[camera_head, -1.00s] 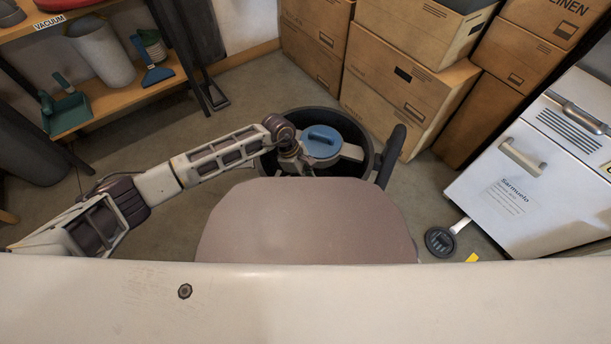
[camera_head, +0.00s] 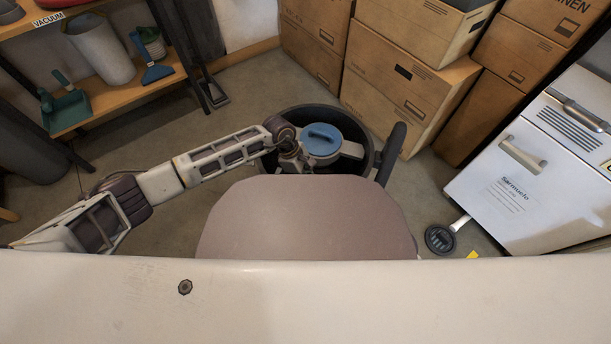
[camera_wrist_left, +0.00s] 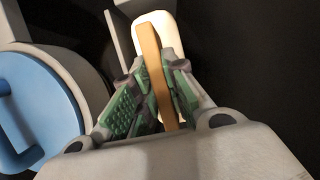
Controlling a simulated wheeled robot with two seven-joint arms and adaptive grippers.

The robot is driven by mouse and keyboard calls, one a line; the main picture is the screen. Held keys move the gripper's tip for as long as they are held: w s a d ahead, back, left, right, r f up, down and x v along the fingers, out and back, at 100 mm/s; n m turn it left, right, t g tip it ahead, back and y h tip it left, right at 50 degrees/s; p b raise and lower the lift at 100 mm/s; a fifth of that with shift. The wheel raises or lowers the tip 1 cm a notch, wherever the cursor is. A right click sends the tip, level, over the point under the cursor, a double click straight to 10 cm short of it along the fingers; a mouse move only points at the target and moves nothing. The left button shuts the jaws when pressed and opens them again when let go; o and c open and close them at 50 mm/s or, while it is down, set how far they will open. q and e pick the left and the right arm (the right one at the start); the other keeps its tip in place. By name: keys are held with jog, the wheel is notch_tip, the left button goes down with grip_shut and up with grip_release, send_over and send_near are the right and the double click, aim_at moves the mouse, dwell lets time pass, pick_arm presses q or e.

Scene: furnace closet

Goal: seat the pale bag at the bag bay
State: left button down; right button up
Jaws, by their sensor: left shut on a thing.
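My left gripper (camera_wrist_left: 158,78) is shut on a thin tan strip (camera_wrist_left: 151,45) between its green pads. A pale rounded piece (camera_wrist_left: 172,32) shows directly behind the strip; this looks like the pale bag with a tan collar, seen nearly edge-on. In the head view my left arm reaches down into a black round drum (camera_head: 270,124) with a blue-topped lid (camera_head: 323,138) inside it. The blue lid also shows in the wrist view (camera_wrist_left: 45,105), left of the gripper. The bag is hidden in the head view, and I cannot make out the bag bay clearly.
Cardboard boxes (camera_head: 390,85) stand behind the drum. A white appliance (camera_head: 540,175) is at the right, with a dark round-headed tool (camera_head: 440,239) on the floor before it. A wooden shelf (camera_head: 120,103) is at the left. Floor is clear between shelf and drum.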

pick_arm(q)
jog(key=shift+f, duration=0.75)
jog(key=c, duration=1.4)
grip_release()
jog(key=shift+o, duration=0.2)
jog(key=shift+r, duration=0.15)
